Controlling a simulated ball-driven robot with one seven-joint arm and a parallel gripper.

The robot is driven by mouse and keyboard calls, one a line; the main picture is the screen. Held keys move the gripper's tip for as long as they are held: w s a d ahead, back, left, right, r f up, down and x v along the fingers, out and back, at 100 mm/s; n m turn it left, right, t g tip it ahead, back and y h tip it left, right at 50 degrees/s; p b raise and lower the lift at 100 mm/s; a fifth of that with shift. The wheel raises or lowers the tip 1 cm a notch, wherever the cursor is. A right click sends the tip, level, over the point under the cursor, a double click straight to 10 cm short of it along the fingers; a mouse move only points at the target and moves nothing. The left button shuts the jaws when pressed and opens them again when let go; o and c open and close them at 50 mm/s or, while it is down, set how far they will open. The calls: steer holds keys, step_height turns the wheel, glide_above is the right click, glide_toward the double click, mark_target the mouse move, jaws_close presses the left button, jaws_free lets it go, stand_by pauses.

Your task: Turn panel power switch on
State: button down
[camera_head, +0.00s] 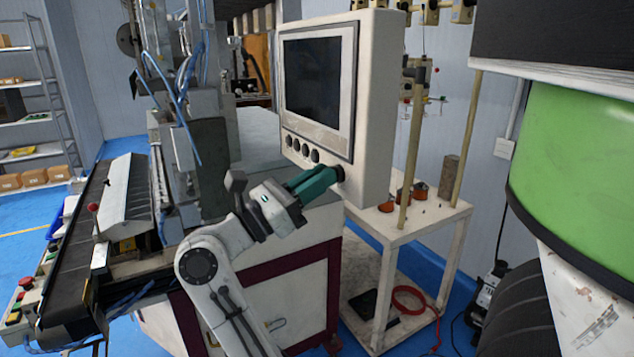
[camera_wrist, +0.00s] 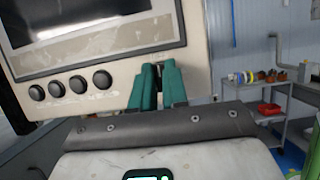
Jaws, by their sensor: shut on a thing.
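The control panel (camera_head: 375,110) is a beige box with a dark screen (camera_head: 313,80). A row of round black knobs (camera_head: 302,148) lies under the screen, and they also show in the wrist view (camera_wrist: 78,85). A dark power switch (camera_head: 339,173) sits at the panel's lower right corner. My gripper (camera_head: 331,175) has green fingers that reach up to this corner and are shut on the switch. In the wrist view the fingers (camera_wrist: 160,70) meet the panel's lower edge and hide the switch, so its on or off position cannot be told.
A white table (camera_head: 400,232) with orange-red items stands right of the panel. A large green drum (camera_head: 570,160) is at the far right. A conveyor (camera_head: 85,235) and machine column stand left of my arm. A grey shelf cart (camera_wrist: 255,110) shows behind.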

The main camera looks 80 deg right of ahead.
steer(key=shift+f+b, duration=0.2)
steer(key=shift+b, duration=0.25)
steer(key=m+y+b, duration=0.3)
steer(key=m+b, duration=0.4)
steer(key=b, duration=0.1)
steer(key=m+y+b, duration=0.3)
steer(key=m+b, duration=0.4)
steer(key=b, duration=0.1)
steer(key=m+y+b, duration=0.2)
steer(key=m+b, duration=0.6)
steer(key=b, duration=0.1)
steer(key=shift+r+y, duration=0.25)
steer(key=shift+y, duration=0.15)
steer(key=c, duration=1.1)
jaws_free()
steer(key=shift+c, duration=0.2)
steer(key=shift+w, duration=0.1)
